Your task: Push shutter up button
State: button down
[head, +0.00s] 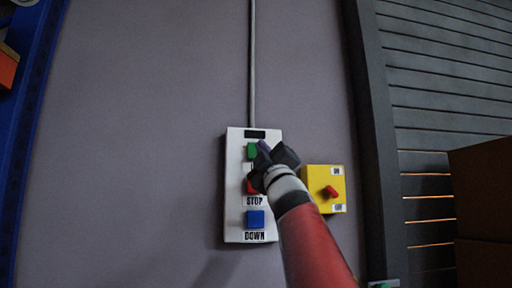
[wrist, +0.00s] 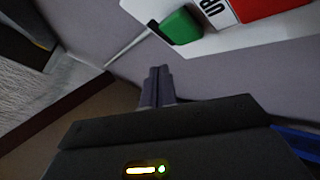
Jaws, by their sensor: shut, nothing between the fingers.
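A white control panel (head: 234,190) is fixed to the wall with a green button (head: 251,151) at the top, a red button (head: 250,186) above the label STOP, and a blue button (head: 255,219) above the label DOWN. The wrist view shows the green button (wrist: 180,27) beside a partly cut-off label ending in "UP" or similar, and the red button (wrist: 268,8). My gripper (head: 263,147) is shut and empty, its tip near the green button's right side in the head view. In the wrist view the fingertips (wrist: 158,72) lie below the green button, apart from it in the picture. My gripper partly hides the red button.
A yellow box (head: 338,188) with a red rotary switch (head: 331,192) is right of the panel, close to my arm. A grey conduit (head: 252,60) runs up the wall. A slatted shutter (head: 445,90) and brown boxes (head: 483,200) stand at right.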

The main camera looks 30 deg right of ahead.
jog(key=shift+w+d+p, duration=0.2)
jog(key=shift+w, duration=0.6)
jog(key=shift+w+d+p, duration=0.2)
jog(key=shift+w, duration=0.55)
dwell(0.9)
jog(key=shift+w+d, duration=0.15)
jog(key=shift+w, duration=0.25)
